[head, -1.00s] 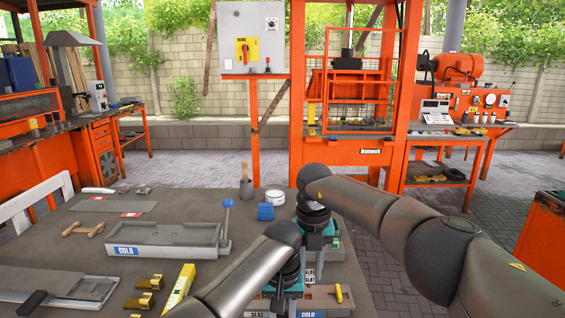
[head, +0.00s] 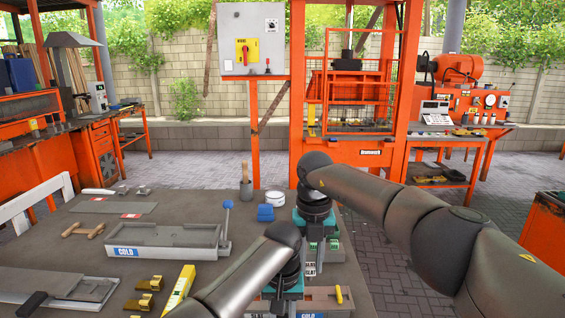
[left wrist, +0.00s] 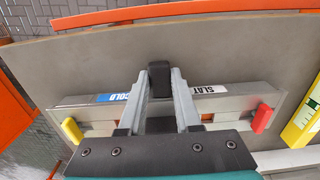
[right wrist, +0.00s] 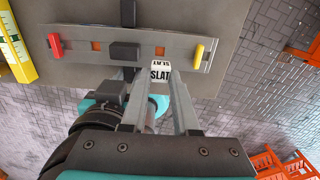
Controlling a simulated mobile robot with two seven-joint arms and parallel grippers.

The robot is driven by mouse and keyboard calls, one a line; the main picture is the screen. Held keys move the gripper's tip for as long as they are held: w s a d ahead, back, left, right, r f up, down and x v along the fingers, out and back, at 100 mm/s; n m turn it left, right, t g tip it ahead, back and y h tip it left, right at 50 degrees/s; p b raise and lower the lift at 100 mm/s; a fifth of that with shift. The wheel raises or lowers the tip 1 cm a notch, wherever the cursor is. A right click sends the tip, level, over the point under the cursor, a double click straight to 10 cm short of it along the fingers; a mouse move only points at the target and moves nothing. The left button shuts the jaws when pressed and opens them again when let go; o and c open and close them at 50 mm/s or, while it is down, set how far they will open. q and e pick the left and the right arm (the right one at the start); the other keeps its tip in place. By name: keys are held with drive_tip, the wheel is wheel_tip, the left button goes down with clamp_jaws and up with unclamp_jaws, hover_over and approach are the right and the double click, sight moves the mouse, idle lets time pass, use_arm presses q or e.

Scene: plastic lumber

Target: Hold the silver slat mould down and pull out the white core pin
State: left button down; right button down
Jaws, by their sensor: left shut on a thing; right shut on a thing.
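The silver slat mould (left wrist: 222,100) lies on the bench with "COLD" and "SLAT" labels, a red tab at one end and a yellow tab at the other. In the head view only part of the mould (head: 322,298) shows at the bottom edge. My left gripper (head: 287,284) is at the mould, its fingers (left wrist: 160,78) shut about a dark block at the middle. Whether the pin still touches the mould cannot be told.
A grey "COLD" mould (head: 165,238) with a blue-knobbed lever stands to the left. A yellow level (head: 180,287) and brass pieces (head: 146,284) lie left of my left arm. A white tub (head: 275,199) and blue blocks (head: 265,212) stand behind. An orange press (head: 350,120) is beyond.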

use_arm(q)
drive_tip(key=shift+s+f, duration=0.1)
use_arm(e)
drive_tip(key=shift+r, duration=0.25)
use_arm(q)
drive_tip(key=c, duration=0.5)
unclamp_jaws()
drive_tip(key=shift+r, duration=0.2)
use_arm(e)
drive_tip(key=shift+r+p, duration=0.4)
drive_tip(key=shift+p, duration=0.05)
use_arm(q)
wheel_tip(320, 180, up, 18)
drive_tip(key=p, duration=0.9)
drive_tip(key=shift+r, duration=0.15)
use_arm(e)
wheel_tip(320, 180, up, 9)
drive_tip(key=shift+r, duration=0.15)
